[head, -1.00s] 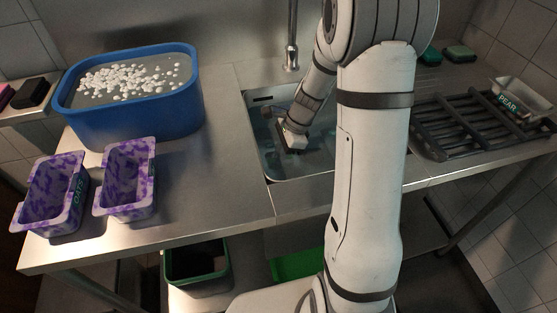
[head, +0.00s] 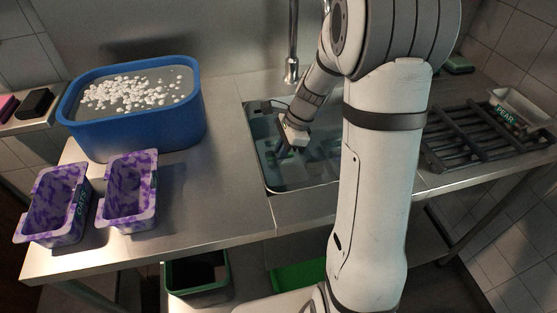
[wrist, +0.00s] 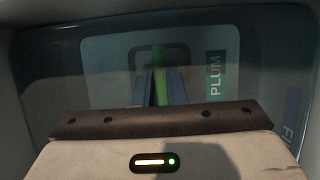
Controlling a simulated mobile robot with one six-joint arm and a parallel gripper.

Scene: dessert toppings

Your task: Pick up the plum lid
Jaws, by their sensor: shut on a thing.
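The plum lid (wrist: 105,78) shows in the wrist view as a pale grey-blue rounded panel with a teal label reading PLUM. It is in the sink basin (head: 292,187). My gripper (wrist: 161,80) is over the lid's middle, its two fingers close together with a green strip between them. It is shut on the lid, apparently on a handle; the fingers partly hide the grip. In the head view my gripper (head: 286,151) reaches down into the sink, and the lid is hard to make out there.
Another label (wrist: 291,105), partly cut off, shows at right in the wrist view. A blue tub (head: 140,134) of white pieces and two purple containers (head: 58,204) (head: 130,195) stand left. A dark rack (head: 470,150) and a tray labelled PEAR (head: 524,104) are right. Sink walls surround my gripper.

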